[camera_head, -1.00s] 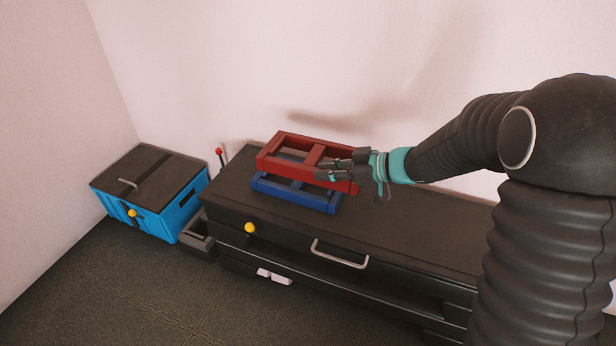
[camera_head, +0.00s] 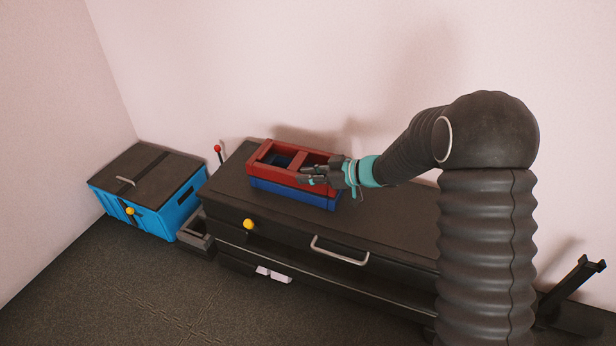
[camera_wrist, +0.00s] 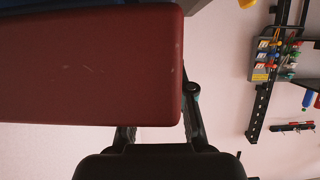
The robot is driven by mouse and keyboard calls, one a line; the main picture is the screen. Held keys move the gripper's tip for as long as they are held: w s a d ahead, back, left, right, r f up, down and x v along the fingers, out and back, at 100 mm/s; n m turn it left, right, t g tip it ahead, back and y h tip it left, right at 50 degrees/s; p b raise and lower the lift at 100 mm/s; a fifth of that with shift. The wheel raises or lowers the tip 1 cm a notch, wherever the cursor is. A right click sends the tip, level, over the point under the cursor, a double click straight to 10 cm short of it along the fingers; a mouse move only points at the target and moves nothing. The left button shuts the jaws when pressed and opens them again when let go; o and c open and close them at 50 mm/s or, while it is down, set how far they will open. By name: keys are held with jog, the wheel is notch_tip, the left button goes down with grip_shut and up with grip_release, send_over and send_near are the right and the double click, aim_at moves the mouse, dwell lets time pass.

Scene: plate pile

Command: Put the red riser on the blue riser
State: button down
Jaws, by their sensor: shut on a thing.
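The red riser (camera_head: 268,167), an open frame with a crossbar, sits directly over the blue riser (camera_head: 285,190) on the dark cabinet top. The two look closely aligned, with no clear gap between them in the head view. My gripper (camera_head: 313,176) is shut on the red riser at its right end. In the wrist view, the red riser (camera_wrist: 95,65) fills the upper left, with my gripper's fingers at its end. A small part of the blue riser (camera_wrist: 40,4) shows at the top left edge there. Whether the red riser's full weight rests on the blue one cannot be told.
The black cabinet (camera_head: 390,225) has a drawer handle (camera_head: 339,250) and a yellow knob (camera_head: 249,225). A blue crate with a dark lid (camera_head: 150,180) stands on the floor at left. The cabinet top right of the risers is clear. A wall rack (camera_wrist: 270,65) shows in the wrist view.

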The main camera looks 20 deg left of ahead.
jog(key=c, duration=1)
grip_release()
